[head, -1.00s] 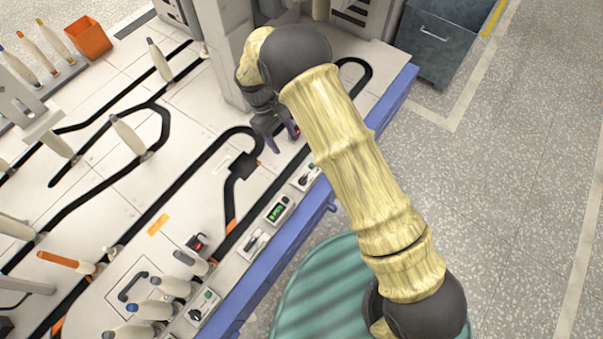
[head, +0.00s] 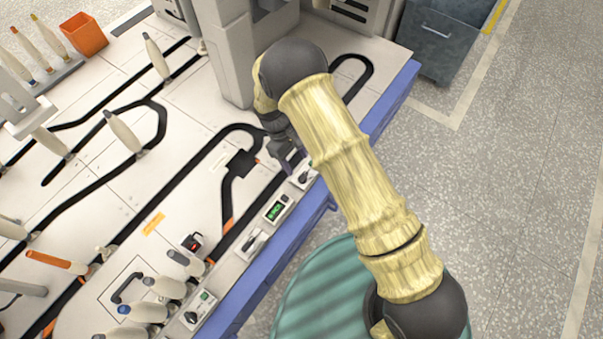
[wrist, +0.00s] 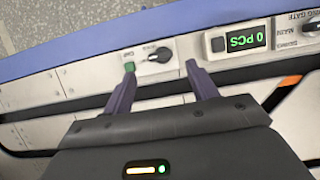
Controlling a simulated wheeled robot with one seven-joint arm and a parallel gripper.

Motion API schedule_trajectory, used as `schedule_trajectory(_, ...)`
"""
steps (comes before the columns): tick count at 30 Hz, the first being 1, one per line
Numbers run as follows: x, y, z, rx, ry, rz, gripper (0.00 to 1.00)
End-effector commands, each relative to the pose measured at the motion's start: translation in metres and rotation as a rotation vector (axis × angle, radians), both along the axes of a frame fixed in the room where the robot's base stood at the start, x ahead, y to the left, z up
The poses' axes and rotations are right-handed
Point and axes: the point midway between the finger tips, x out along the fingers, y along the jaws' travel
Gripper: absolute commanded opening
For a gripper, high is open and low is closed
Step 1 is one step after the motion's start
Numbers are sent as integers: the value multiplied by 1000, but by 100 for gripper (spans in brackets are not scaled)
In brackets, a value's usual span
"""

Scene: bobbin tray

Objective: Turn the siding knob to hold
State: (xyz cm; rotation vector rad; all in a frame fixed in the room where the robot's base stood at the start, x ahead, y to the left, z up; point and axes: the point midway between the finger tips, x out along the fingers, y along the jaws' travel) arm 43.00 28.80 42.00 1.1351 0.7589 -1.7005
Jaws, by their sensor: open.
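My gripper (wrist: 160,72) is open and empty, its two dark purple fingers pointing at the front edge of the machine top. A black rotary knob (wrist: 158,55) on a small pale panel lies just beyond and between the fingertips in the wrist view. A green button (wrist: 129,67) sits beside it, close to the left fingertip. The panel's small labels are too blurred for me to confirm which is the siding knob or its hold mark. In the head view my gripper (head: 290,160) is just above this panel (head: 304,177), partly covering it.
A counter display (head: 277,210) adjoins the panel and reads 0 PCS in the wrist view (wrist: 246,39). A gate switch panel (head: 253,243) and another knob panel (head: 200,308) follow along the blue edge. Bobbins (head: 165,287) stand at lower left. A grey column (head: 228,60) rises behind my gripper.

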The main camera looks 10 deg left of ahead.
Motion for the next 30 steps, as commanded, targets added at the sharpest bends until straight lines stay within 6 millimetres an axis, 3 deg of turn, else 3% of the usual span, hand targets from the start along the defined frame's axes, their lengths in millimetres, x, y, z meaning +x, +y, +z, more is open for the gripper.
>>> schedule_trajectory(3,-3,-8,-23,-2,2,0,58)
schedule_trajectory(9,-8,-18,-50,-1,0,0,58)
schedule_trajectory(21,-9,-22,-58,1,0,0,58)
schedule_trajectory(23,-9,-22,-58,1,0,0,50)
schedule_trajectory(28,-9,-22,-58,1,0,0,17)
schedule_trajectory(30,-9,-22,-58,1,0,0,13)
